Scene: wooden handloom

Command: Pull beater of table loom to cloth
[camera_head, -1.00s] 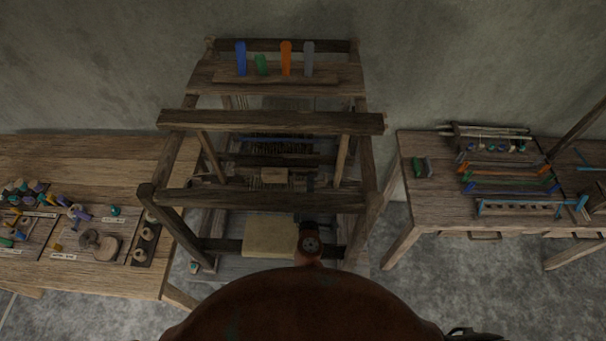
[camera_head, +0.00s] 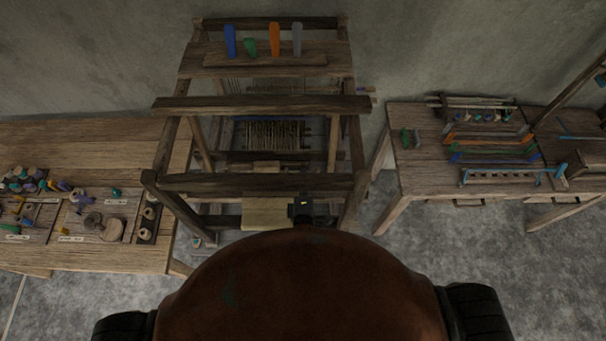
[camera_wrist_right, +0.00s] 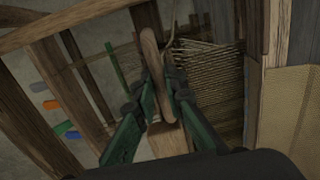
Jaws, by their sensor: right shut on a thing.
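The wooden table loom (camera_head: 260,183) stands in the middle of the head view, with a pale cloth panel (camera_head: 268,213) low at its front. In the right wrist view my right gripper (camera_wrist_right: 158,72) has its two green fingers closed on a round-ended wooden bar, which looks like part of the beater (camera_wrist_right: 150,45). Tan woven cloth (camera_wrist_right: 285,120) is at the right of that view, apart from the fingers. In the head view my right arm's dark end shows beside the cloth panel; its fingers are hidden there. My left gripper is out of view.
Coloured pegs (camera_head: 274,40) stand on the loom's top shelf. A table with spools (camera_head: 85,230) is at left; a table with coloured bars and racks (camera_head: 490,145) is at right. Loom posts and beams surround my right gripper closely. Grey floor shows between loom and right table.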

